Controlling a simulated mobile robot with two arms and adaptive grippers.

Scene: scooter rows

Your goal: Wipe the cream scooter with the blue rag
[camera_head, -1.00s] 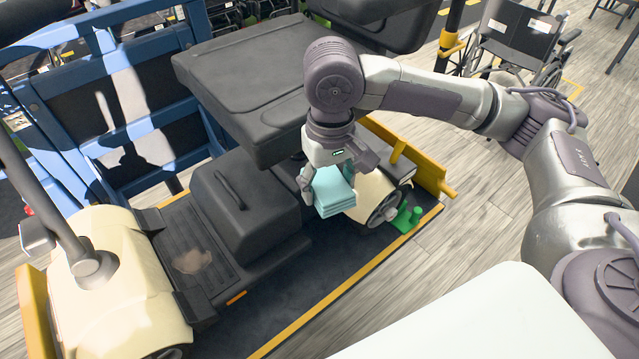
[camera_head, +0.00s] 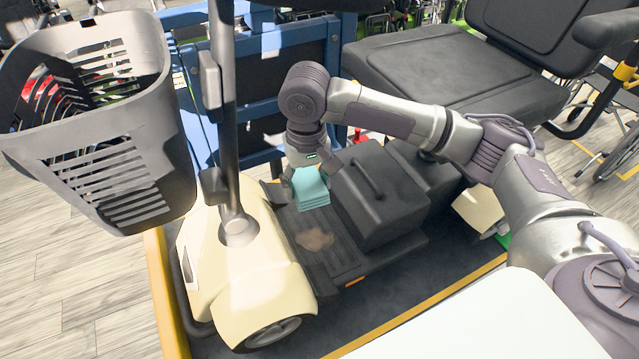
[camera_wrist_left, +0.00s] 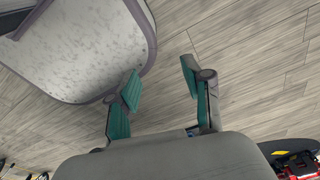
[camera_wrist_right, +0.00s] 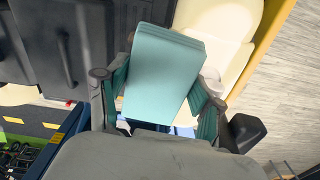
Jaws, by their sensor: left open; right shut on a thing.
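The cream scooter (camera_head: 262,284) stands in the middle of the head view, with a black seat (camera_head: 455,75), a dark footboard and a grey front basket (camera_head: 95,120). A brownish smudge (camera_head: 314,240) shows on its footboard. My right gripper (camera_head: 306,178) is shut on the folded blue rag (camera_head: 312,192) and holds it above the footboard, between the steering column and the black box (camera_head: 378,195). In the right wrist view the rag (camera_wrist_right: 162,75) fills the space between the fingers. My left gripper (camera_wrist_left: 160,88) is open and empty above the floor; it is out of the head view.
A blue frame (camera_head: 270,75) stands behind the scooter. The scooter's dark mat has a yellow edge (camera_head: 163,285). The steering column (camera_head: 222,120) rises left of my right gripper. A wheelchair (camera_head: 615,150) is at the right. Wood floor (camera_head: 80,280) lies clear at the left.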

